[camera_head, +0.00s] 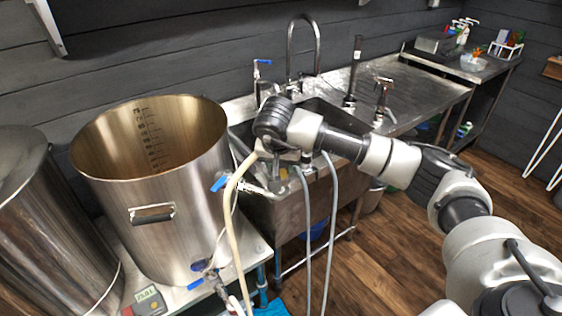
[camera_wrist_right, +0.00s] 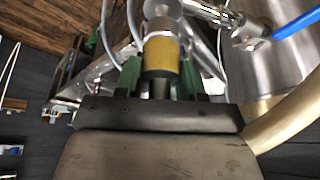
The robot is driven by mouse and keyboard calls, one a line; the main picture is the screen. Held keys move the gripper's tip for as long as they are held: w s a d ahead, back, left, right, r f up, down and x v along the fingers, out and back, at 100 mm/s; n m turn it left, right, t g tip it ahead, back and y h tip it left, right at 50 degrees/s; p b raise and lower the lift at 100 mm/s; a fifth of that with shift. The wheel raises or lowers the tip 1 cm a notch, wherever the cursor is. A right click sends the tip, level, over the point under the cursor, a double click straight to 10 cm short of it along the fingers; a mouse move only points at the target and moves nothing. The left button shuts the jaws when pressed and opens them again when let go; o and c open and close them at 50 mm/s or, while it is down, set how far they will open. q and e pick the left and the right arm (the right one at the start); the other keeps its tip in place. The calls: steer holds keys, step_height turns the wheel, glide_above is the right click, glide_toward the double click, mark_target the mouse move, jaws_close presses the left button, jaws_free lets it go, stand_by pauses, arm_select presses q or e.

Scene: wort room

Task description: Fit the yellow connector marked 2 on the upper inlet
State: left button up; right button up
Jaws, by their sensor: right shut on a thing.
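The yellow connector (camera_wrist_right: 162,57) sits between the green fingers of my right gripper (camera_wrist_right: 160,85) in the right wrist view. The gripper is shut on it. A pale metal fitting shows just beyond the connector; I cannot tell whether they touch. No number is readable. My left gripper is out of view.
A cream hose (camera_head: 232,205) hangs from near my gripper past the upper valve. Two grey hoses (camera_head: 333,200) hang in front of the sink (camera_head: 290,205). A lower blue-handled valve (camera_head: 205,268) is near the kettle's base. Taps stand behind the sink.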

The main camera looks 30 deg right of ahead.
steer(key=shift+f+b, duration=1.15)
steer(key=shift+f, duration=0.2)
stand_by(0.5)
steer(key=o, duration=1.1)
